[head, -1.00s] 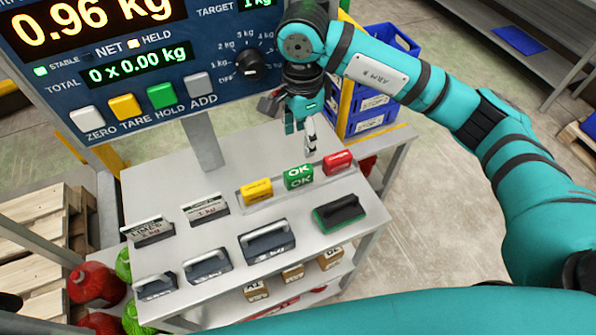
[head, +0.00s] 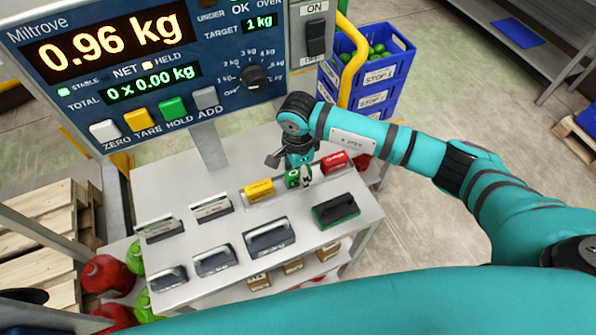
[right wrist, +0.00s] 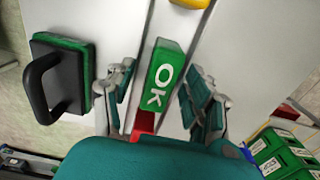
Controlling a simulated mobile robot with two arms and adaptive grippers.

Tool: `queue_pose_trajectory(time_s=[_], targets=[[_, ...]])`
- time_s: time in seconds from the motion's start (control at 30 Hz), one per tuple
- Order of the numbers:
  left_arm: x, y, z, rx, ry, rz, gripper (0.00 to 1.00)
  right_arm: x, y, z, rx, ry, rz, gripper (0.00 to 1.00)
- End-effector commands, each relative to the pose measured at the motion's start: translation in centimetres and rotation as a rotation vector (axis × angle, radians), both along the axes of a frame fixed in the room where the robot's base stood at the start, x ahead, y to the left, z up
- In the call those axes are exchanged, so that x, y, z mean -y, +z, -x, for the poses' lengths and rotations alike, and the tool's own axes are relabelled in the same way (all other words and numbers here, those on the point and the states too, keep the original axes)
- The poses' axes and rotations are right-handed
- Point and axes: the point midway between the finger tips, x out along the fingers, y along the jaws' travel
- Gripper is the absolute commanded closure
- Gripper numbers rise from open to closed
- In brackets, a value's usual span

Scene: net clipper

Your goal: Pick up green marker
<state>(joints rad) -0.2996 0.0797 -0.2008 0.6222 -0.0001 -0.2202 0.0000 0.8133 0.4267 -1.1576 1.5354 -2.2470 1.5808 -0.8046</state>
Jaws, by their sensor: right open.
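The green marker (head: 291,178) is a small green block with white OK lettering, in a shallow tray on the grey table between a yellow and a red block. My right gripper (head: 299,181) is down over it and partly hides it. In the right wrist view the green marker (right wrist: 165,76) lies between the two spread fingers of the right gripper (right wrist: 159,90), with a gap on both sides. The gripper is open and holds nothing. My left gripper is not in view.
The yellow block (head: 259,190) is left of the marker and the red block (head: 334,162) right. A black-handled green block (head: 336,211) stands in front. Several grey handled blocks (head: 269,237) fill the table's left and front. The scale display (head: 150,70) rises behind.

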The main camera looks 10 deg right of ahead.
Motion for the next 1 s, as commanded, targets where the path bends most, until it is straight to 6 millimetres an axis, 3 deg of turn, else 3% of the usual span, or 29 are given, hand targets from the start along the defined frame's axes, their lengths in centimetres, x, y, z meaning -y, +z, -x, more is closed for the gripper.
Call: queue_pose_trajectory(time_s=[0.23,0.63,1.0], targets=[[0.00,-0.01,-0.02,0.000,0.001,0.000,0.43,-0.01,-0.21,-0.02,0.001,0.000,0.000,0.47],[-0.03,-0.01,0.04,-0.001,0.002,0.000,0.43,0.00,-0.16,-0.03,0.001,0.000,0.000,1.00],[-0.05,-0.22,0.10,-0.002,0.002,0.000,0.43,0.01,0.15,-0.10,0.003,0.000,-0.001,1.00]])
